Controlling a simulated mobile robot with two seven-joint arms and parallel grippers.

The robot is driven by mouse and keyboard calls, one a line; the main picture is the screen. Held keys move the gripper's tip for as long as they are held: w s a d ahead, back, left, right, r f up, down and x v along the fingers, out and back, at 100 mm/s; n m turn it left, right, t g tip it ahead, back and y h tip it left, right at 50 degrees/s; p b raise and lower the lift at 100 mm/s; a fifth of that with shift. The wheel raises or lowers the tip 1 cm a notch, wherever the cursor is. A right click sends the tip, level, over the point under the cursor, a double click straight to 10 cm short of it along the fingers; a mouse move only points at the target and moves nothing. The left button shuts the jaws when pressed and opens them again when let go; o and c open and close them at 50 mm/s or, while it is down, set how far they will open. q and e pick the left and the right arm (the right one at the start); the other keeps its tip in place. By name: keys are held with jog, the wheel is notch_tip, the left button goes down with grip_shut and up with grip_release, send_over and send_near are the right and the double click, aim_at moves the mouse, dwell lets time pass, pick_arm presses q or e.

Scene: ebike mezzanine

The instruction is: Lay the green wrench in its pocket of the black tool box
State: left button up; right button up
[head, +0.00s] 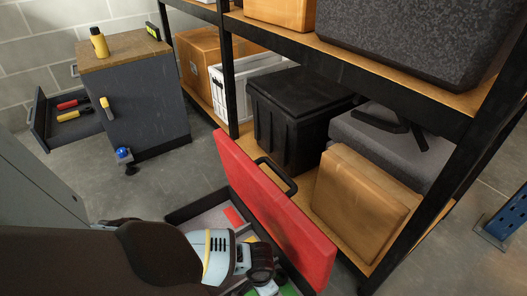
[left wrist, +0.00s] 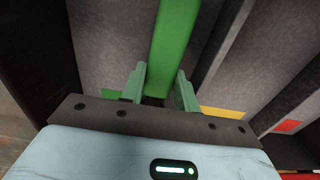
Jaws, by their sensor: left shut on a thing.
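The black tool box (head: 183,212) stands open at the bottom centre of the head view, its red lid (head: 275,205) upright on the right. Its grey lining shows in the left wrist view (left wrist: 105,45). My left gripper (left wrist: 160,90) is over the box, shut on the green wrench (left wrist: 176,45), which runs away from between the fingers. In the head view my arm hides most of the wrench and much of the box. I cannot tell whether the wrench touches the lining. My right gripper is not in view.
A red piece (head: 233,216) lies in the box. A yellow patch (left wrist: 222,113) shows beside the fingers. The shelf rack (head: 232,85) with bins and cartons stands behind the lid. A drawer cabinet (head: 140,100) stands at the back left, its drawer (head: 40,125) open.

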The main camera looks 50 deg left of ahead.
pick_arm(q)
jog(key=shift+w+f, duration=0.15)
jog(key=shift+w, duration=0.1)
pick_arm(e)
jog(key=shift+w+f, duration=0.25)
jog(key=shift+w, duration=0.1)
pick_arm(q)
jog(key=o, duration=1.1)
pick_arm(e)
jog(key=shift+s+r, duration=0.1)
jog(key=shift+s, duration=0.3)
pick_arm(q)
notch_tip(320, 180, up, 12)
jog(key=p, duration=0.6)
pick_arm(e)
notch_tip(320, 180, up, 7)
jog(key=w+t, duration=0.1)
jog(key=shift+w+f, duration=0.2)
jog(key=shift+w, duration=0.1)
pick_arm(q)
jog(key=shift+s, duration=0.1)
